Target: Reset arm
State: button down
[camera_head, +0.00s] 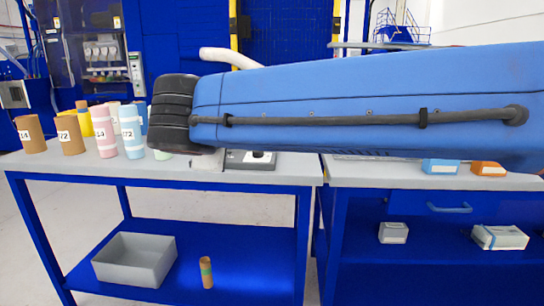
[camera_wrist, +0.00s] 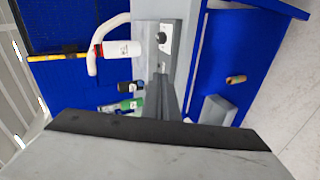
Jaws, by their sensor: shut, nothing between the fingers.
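My blue arm with its black joint spans the head view above the tables and hides what lies behind it. My gripper does not show in the head view. In the wrist view my gripper (camera_wrist: 166,98) shows as a narrow dark grey shape rising from the wide dark bar at the bottom. It is shut with nothing held, and it is pointed over the table top.
Several numbered foam cylinders (camera_head: 98,130) stand on the left table (camera_head: 170,172). A grey device (camera_head: 250,160) sits partly behind my arm. A blue box (camera_head: 440,166) and an orange box (camera_head: 488,168) lie right. A grey bin (camera_head: 135,260) is on the lower shelf.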

jog(key=s+d+f+m+g+h, duration=0.1)
jog(key=d+f+m+g, duration=0.1)
jog(key=d+f, duration=0.5)
jog(key=s+d+f+m+g, duration=0.2)
jog(key=d+m, duration=0.1)
jog(key=d, duration=0.9)
jog(key=s+d+f+m+g+h, duration=0.1)
jog(key=d+f+m, duration=0.1)
jog(key=d+f, duration=0.5)
jog(key=s+d+f+m+g+y, duration=0.1)
jog(key=s+d+f+m, duration=0.3)
jog(key=s+d+f, duration=0.2)
jog(key=s+d+f+m+g+y, duration=0.1)
jog(key=s+d+f+m, duration=0.4)
jog(key=s, duration=0.6)
notch_tip(320, 180, down, 2)
jog(key=shift+d+f+g, duration=0.15)
jog(key=shift+d+g, duration=0.45)
jog(key=shift+d, duration=0.35)
